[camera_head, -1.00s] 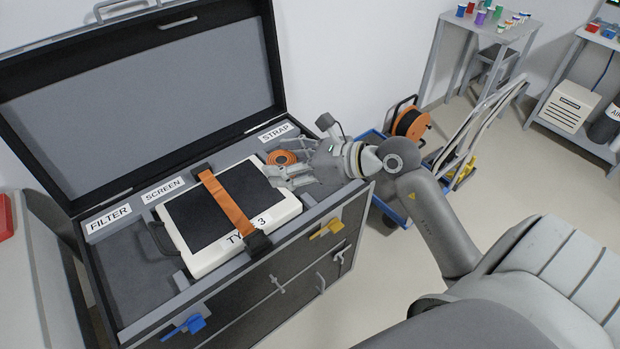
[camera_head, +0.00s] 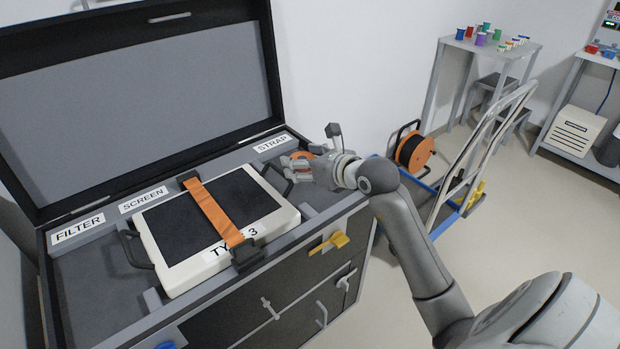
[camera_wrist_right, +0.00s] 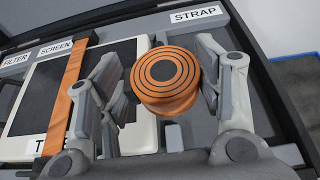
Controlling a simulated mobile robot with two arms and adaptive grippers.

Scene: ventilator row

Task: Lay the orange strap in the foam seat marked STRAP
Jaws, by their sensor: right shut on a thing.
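The orange strap (camera_wrist_right: 166,80) is a rolled coil with dark rings on top. In the right wrist view it sits upright between the two fingers of my right gripper (camera_wrist_right: 163,84), which is shut on it. In the head view the coil (camera_head: 303,156) is partly hidden by my right gripper (camera_head: 298,166), at the right end of the open case (camera_head: 98,186). The STRAP label (camera_head: 272,143) is just behind it. The seat under the coil is mostly hidden; I cannot tell whether the coil touches the foam. My left gripper is not in view.
A white-framed screen unit (camera_head: 286,217) marked TYPE 3, with its own orange band (camera_head: 217,212), lies beside the coil in the middle of the case. The raised lid (camera_head: 150,95) stands behind. A trolley with a cable reel (camera_head: 415,152) stands to the right.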

